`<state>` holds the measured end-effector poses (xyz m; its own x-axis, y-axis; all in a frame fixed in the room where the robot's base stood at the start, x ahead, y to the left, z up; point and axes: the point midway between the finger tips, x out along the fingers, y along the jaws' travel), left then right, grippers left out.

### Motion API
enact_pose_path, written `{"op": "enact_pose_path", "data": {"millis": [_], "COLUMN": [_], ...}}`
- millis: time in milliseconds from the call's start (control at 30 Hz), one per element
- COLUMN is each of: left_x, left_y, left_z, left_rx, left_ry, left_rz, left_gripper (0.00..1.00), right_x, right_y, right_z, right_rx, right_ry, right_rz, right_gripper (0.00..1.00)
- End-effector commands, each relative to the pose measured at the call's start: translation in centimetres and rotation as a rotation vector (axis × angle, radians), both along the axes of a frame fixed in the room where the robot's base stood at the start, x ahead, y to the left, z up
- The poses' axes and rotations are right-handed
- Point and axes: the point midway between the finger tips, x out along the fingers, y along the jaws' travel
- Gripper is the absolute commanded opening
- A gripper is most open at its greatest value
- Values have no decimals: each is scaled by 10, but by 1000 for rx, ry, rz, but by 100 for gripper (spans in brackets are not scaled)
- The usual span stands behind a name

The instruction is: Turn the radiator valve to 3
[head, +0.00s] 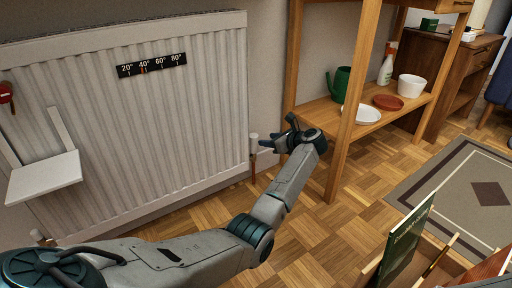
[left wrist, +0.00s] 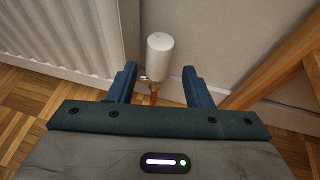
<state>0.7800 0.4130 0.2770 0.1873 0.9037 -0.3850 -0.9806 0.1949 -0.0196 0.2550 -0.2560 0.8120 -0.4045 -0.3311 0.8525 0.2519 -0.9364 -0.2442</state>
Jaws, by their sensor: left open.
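The radiator (head: 130,110) is white and ribbed and stands against the wall in the head view. Its valve has a white cylindrical head (left wrist: 160,56) on a copper pipe (left wrist: 154,92) in the left wrist view. In the head view the valve head (head: 254,141) is at the radiator's lower right corner. My left gripper (head: 277,142) is at the valve's right side in the head view. In the left wrist view its two blue fingers (left wrist: 160,82) are open, with the valve ahead and between their lines. No numbers on the valve head are readable. My right gripper is not seen.
A black temperature strip (head: 152,65) is on the radiator. A wooden shelf (head: 316,108) with a green watering can (head: 341,84) and dishes stands close to the right. A white bracket shelf (head: 44,178) is at the left. A box with books (head: 404,243) is in front at right.

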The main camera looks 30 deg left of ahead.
Motion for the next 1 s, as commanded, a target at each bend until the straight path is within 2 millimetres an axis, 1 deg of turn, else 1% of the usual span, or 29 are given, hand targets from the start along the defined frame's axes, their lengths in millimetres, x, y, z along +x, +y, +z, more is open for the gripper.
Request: {"op": "enact_pose_path", "data": {"millis": [33,100,233,400,600,833,867,1000], "left_x": [2,4,9,13,14,15,15,15], "left_y": [11,24,45,64,72,72,72,72], "left_z": [-10,-16,-24,-30,-32,-31,-31,-31], "left_rx": [3,4,4,4,2,2,2,2], "left_ry": [0,-1,-1,-2,-1,-1,-1,-1], "left_rz": [3,3,3,2,1,1,1,1], "left_gripper": [46,46,46,46,46,46,42,14], "right_x": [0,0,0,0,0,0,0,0], "right_y": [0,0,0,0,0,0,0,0], "right_z": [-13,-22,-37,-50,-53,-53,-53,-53], "right_rx": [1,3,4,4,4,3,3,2], "right_ry": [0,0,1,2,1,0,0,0], "right_rz": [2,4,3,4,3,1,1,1], "right_gripper": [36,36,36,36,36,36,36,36]}}
